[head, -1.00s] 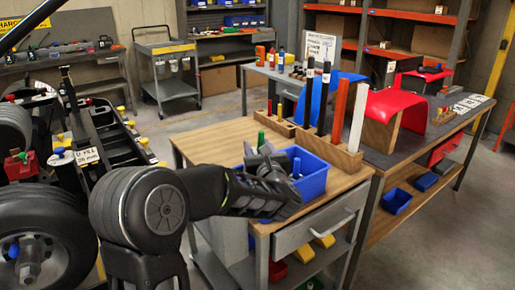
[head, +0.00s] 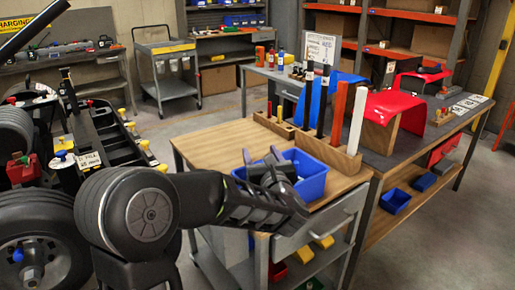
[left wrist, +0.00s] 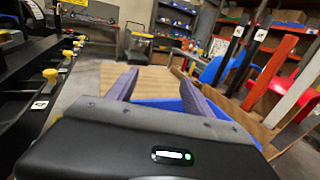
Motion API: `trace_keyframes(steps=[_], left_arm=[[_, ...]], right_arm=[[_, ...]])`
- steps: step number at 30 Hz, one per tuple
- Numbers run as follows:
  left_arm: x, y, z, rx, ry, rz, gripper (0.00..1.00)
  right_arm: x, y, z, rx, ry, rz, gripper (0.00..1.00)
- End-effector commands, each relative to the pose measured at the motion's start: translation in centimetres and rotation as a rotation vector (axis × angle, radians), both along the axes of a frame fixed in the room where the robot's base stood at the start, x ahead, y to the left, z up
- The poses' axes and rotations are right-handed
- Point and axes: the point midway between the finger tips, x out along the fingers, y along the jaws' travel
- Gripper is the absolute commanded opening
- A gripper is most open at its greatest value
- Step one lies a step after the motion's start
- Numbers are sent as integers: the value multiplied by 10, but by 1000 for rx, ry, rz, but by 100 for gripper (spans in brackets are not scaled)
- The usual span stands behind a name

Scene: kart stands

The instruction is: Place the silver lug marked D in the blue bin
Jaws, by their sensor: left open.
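The blue bin (head: 312,176) sits on the wooden top of the near cart, just behind and to the right of my left gripper (head: 262,156). The gripper is open, its fingers pointing up and away, and it hides the bin's left part. In the left wrist view, no object shows between the fingers (left wrist: 158,92), and part of the bin (left wrist: 165,103) shows beyond them. Something pale shows inside the bin, too small to identify. I cannot make out the silver lug marked D in either view. My right gripper is not in view.
A wooden rack (head: 335,155) with tall black, red and white posts stands close behind the bin. The cart top (head: 215,140) is clear at its back left. A black stand with yellow knobs (head: 110,145) and wheels are at left. A red curved panel (head: 398,112) sits on the right bench.

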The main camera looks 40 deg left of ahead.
Motion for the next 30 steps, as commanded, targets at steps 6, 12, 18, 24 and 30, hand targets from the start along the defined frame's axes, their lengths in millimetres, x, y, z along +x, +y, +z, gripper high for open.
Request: trace_keyframes(steps=[6,12,18,24,30], left_arm=[[-31,-38,-2,1,-1,-3,60],[-46,-56,-1,-1,-1,-1,60],[-49,-59,0,1,1,0,60],[-48,-59,0,1,1,0,60],[-48,-59,0,0,0,0,60]], right_arm=[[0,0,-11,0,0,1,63],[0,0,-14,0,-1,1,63],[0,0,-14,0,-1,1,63],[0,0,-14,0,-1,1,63],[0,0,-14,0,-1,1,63]])
